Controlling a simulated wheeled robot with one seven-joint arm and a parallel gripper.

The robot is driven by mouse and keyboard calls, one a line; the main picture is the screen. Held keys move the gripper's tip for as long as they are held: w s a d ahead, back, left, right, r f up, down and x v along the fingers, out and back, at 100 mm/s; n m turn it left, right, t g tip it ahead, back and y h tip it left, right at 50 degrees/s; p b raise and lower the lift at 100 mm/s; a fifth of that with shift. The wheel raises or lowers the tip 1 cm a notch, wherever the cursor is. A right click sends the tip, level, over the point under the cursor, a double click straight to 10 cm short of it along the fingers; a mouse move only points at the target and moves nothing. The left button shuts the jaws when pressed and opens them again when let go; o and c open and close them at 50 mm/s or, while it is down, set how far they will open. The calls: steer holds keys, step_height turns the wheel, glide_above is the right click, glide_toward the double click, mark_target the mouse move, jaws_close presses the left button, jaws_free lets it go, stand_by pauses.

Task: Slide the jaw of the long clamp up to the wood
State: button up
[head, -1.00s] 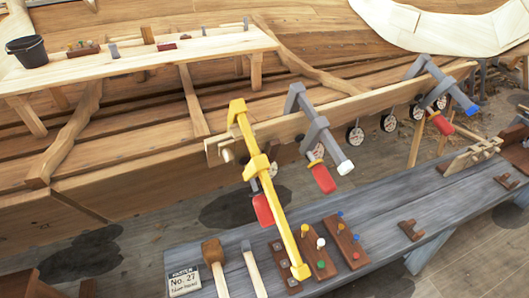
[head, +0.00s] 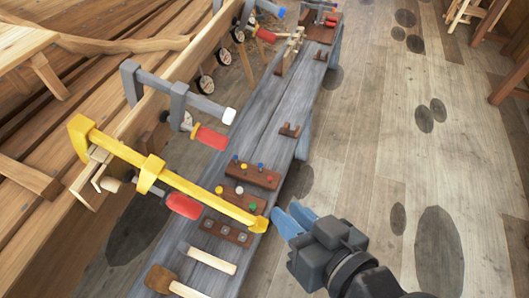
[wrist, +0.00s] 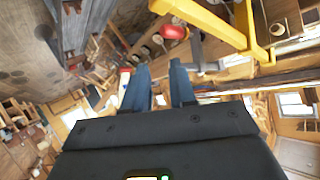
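The long clamp is yellow. Its bar (head: 205,196) runs in the head view from a fixed head (head: 80,138) hooked over the plank (head: 128,128) to an end over the bench. Its sliding jaw (head: 151,173) sits partway along the bar, apart from the plank, with a red handle (head: 183,206) below it. My gripper (head: 290,218) has blue fingers and is just right of the bar's end, over the bench edge. The fingers are apart and empty in the wrist view (wrist: 160,82), where the yellow clamp (wrist: 205,18) shows at the top.
Two grey clamps, the nearer one (head: 185,100) with a red handle, hang along the plank behind. The grey bench (head: 250,150) holds peg blocks (head: 252,174), a mallet (head: 160,278) and a chisel-like tool (head: 210,259). Open floor (head: 370,130) lies to the right.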

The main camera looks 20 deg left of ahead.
mark_target(162, 170)
steer(key=a+r+n+g, duration=0.8)
steer(key=a+r+n, duration=0.1)
steer(key=r+n, duration=0.25)
steer(key=b+x, duration=0.6)
steer(key=x, duration=0.7)
steer(key=shift+w+a+f, duration=0.1)
steer(key=shift+w+f, duration=0.05)
steer(key=shift+f, duration=0.2)
steer(key=shift+a+f, duration=0.2)
steer(key=shift+a, duration=0.1)
steer(key=shift+c, duration=0.4)
steer(key=shift+a+r, duration=0.2)
steer(key=shift+a, duration=0.35)
steer(key=shift+a+r+p, duration=0.65)
steer(key=shift+a+p, duration=0.1)
steer(key=shift+p, duration=0.1)
stand_by(0.4)
steer(key=shift+d+f, duration=0.1)
steer(key=shift+d, duration=0.05)
